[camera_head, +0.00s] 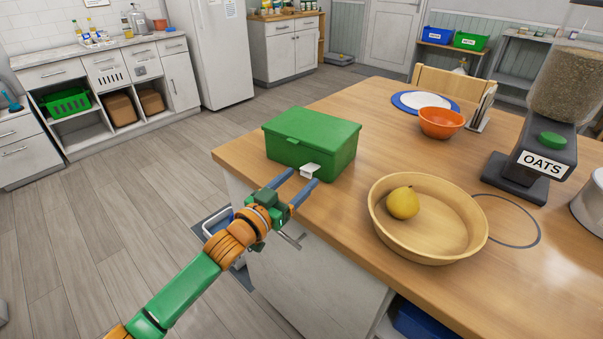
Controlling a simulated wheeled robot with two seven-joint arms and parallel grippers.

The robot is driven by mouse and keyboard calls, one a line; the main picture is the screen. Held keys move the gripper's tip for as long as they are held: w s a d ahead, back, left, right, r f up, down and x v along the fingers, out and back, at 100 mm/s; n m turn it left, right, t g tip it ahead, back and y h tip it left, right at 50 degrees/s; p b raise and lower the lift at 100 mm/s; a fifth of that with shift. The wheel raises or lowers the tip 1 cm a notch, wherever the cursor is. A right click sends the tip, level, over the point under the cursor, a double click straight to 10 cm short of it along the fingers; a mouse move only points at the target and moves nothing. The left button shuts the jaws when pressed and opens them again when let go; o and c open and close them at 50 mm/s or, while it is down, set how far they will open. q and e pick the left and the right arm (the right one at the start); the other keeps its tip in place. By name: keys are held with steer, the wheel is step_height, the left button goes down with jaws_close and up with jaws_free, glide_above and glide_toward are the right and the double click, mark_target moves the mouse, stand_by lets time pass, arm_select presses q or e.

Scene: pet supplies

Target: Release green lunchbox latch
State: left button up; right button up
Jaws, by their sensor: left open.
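A green lunchbox (312,131) stands with its lid down near the left corner of the wooden table. A small white latch (310,170) is on the lower part of its front side and sticks out toward me. My left gripper (298,179) is open, with its two blue-grey fingers pointing at the lunchbox. The fingertips are on either side of the latch, close to it; I cannot tell whether they touch it. My right gripper is not in view.
A wooden bowl (447,227) with a yellow pear (403,203) stands right of the lunchbox. An orange bowl (441,123), a blue-rimmed plate (425,102) and an oats dispenser (536,159) stand farther back and right. The table (345,212) is bare between lunchbox and wooden bowl.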

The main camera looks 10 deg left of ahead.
mark_target(316, 165)
arm_select(q)
steer(key=shift+x, duration=0.8)
steer(key=shift+w+d, duration=0.1)
steer(key=shift+w, duration=0.2)
steer(key=shift+s, duration=0.1)
jaws_close()
step_height(316, 165, down, 2)
steer(key=t+h+b, duration=0.1)
steer(key=t+b, duration=0.1)
steer(key=b, duration=0.6)
steer(key=shift+d+t, duration=0.1)
steer(key=shift+t, duration=0.2)
steer(key=shift+r, duration=0.25)
jaws_free()
